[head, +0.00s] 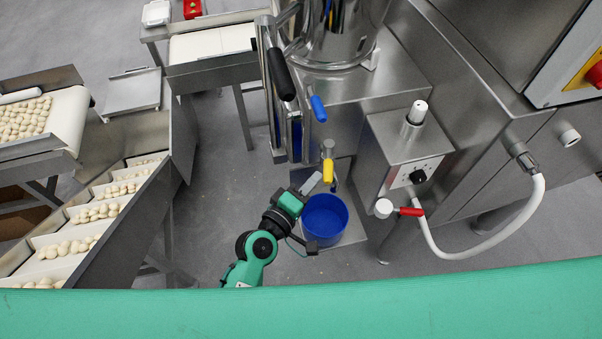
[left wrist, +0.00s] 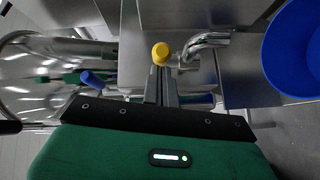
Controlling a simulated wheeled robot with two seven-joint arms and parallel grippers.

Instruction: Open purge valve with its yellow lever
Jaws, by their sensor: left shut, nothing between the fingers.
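The yellow lever (head: 328,170) of the purge valve hangs down from the steel machine's outlet, above a blue bucket (head: 325,216). My left gripper (head: 313,182) is shut and empty, with its tips close beside the lever, just left of it. In the left wrist view the shut fingers (left wrist: 161,86) point at the yellow lever's rounded end (left wrist: 160,53), which shows right at their tips. Whether they touch it I cannot tell. A bent steel pipe (left wrist: 207,42) is right of the lever there. My right gripper is not in view.
A blue lever (head: 318,108) is higher on the machine, and a black-handled lever (head: 281,75) is above left. A red lever (head: 411,211) is to the right, near a white hose (head: 490,253).

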